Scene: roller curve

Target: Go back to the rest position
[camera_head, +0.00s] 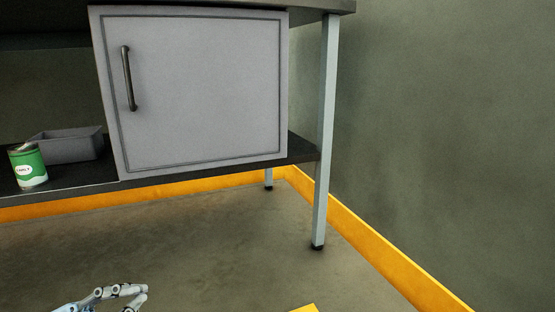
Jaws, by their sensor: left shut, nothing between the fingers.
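My left gripper (140,297) shows at the bottom left of the head view, low over the bare floor. Its fingers are shut with nothing between them. It is well below the shelf and apart from everything there. The rest of the left arm is cut off by the bottom edge of the picture. My right gripper is not in the picture.
A grey cabinet with a closed door (205,90) hangs under the tabletop. A green can (28,168) and a grey tray (70,147) stand on the lower shelf (85,178). A table leg (324,130) stands near the wall.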

